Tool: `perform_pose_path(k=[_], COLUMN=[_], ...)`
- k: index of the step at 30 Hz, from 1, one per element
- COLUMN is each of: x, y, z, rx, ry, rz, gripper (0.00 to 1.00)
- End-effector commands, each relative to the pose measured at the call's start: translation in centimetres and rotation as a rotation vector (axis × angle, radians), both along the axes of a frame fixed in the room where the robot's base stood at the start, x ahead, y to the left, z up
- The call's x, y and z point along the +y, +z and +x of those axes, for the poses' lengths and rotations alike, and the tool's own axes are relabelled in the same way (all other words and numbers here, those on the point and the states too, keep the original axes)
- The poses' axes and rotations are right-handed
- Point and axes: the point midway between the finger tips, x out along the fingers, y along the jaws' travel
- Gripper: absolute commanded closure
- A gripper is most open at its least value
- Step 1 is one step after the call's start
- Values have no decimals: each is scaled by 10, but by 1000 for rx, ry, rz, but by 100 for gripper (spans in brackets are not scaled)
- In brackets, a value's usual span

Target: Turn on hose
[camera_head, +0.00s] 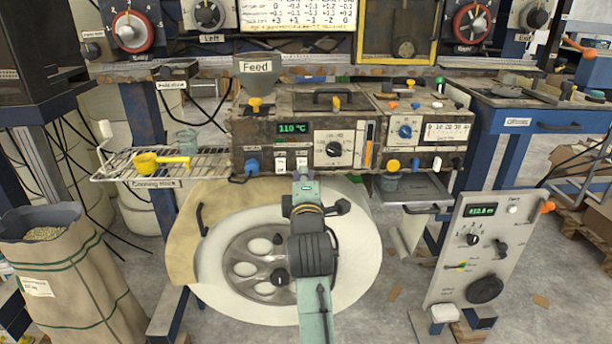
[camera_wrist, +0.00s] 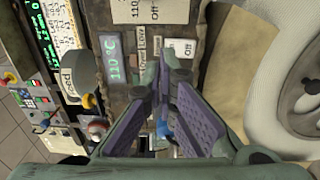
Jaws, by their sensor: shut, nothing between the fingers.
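I can read no label for a hose in either view. A blue valve handle (camera_head: 252,165) sits low on the left of the machine front (camera_head: 245,135); in the wrist view a blue part (camera_wrist: 163,128) shows between my finger links, partly hidden. White switches (camera_head: 281,163) with labels sit to its right, below the green 110 °C display (camera_head: 292,128). My gripper (camera_head: 303,173) is shut and empty, in front of the lower panel near the switches, to the right of the blue handle. In the wrist view its fingertips (camera_wrist: 165,72) reach toward the panel; contact cannot be told.
A wire cooling rack (camera_head: 125,172) with a yellow scoop (camera_head: 160,161) juts out at left. The Feed hopper (camera_head: 257,75) stands above. A grey control panel (camera_head: 485,250) stands at right. A sack (camera_head: 70,275) stands at lower left.

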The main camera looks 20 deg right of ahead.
Motion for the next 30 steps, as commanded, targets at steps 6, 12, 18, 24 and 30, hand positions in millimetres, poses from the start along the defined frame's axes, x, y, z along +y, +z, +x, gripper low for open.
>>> perform_pose_path(k=[6, 12, 18, 24, 30], x=[13, 20, 21, 21, 23], y=[2, 7, 8, 8, 9], z=[-48, -71, -76, -76, -75], rx=[0, 3, 4, 4, 0], ry=[-2, 0, 0, -1, 4], rz=[0, 2, 1, 1, 3], gripper=[100, 100, 100, 100, 100])
